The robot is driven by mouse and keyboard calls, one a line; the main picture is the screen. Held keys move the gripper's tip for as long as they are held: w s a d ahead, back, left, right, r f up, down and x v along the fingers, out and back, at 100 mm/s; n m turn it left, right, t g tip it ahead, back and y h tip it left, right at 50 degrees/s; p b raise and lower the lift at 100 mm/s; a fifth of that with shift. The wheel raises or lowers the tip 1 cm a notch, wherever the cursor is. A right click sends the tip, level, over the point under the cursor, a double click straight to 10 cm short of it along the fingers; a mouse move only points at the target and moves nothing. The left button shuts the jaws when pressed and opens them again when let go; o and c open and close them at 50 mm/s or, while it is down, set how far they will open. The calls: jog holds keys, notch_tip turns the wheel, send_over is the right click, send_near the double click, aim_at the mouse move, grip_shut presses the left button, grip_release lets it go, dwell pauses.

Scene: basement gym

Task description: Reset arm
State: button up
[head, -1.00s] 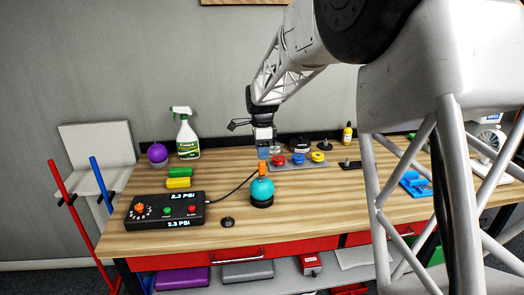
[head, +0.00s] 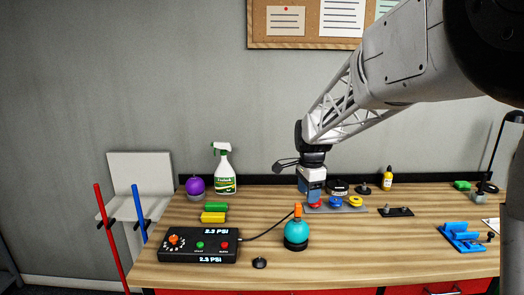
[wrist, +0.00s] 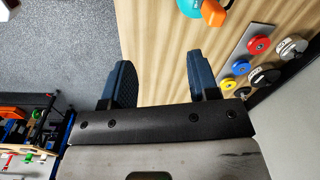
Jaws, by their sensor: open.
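My gripper (wrist: 160,82) is open and empty in the wrist view, with its two dark blue fingers well apart above the table edge and the floor. In the head view my gripper (head: 311,190) hangs from my arm above the workbench (head: 400,235), behind a teal ball with an orange nozzle (head: 296,232). The ball stands upright on a black base. In the wrist view the teal ball (wrist: 188,6) is cut off at the top. I cannot tell the gripper's exact height above the bench.
A pump box (head: 199,245) with a cable stands at the front left. Green and yellow blocks (head: 213,212), a purple ball (head: 195,187) and a spray bottle (head: 224,170) are behind it. A disc tray (wrist: 248,55) lies near the gripper. A blue device (head: 462,236) is at right.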

jog(key=s+d+r+n+t, duration=0.15)
jog(key=s+n, duration=0.25)
jog(key=s, duration=0.7)
jog(key=s+d+r+n, duration=0.1)
jog(key=s+r+n, duration=0.25)
jog(key=s, duration=0.75)
jog(key=s+f+n, duration=0.2)
jog(key=s+n, duration=0.1)
jog(key=s, duration=0.6)
jog(key=s+d+f+n, duration=0.1)
jog(key=s+n, duration=0.3)
jog(key=s, duration=0.5)
jog(key=shift+d+f+t, duration=0.2)
jog(key=shift+f+t, duration=0.15)
jog(key=shift+f, duration=0.45)
jog(key=shift+o, duration=0.3)
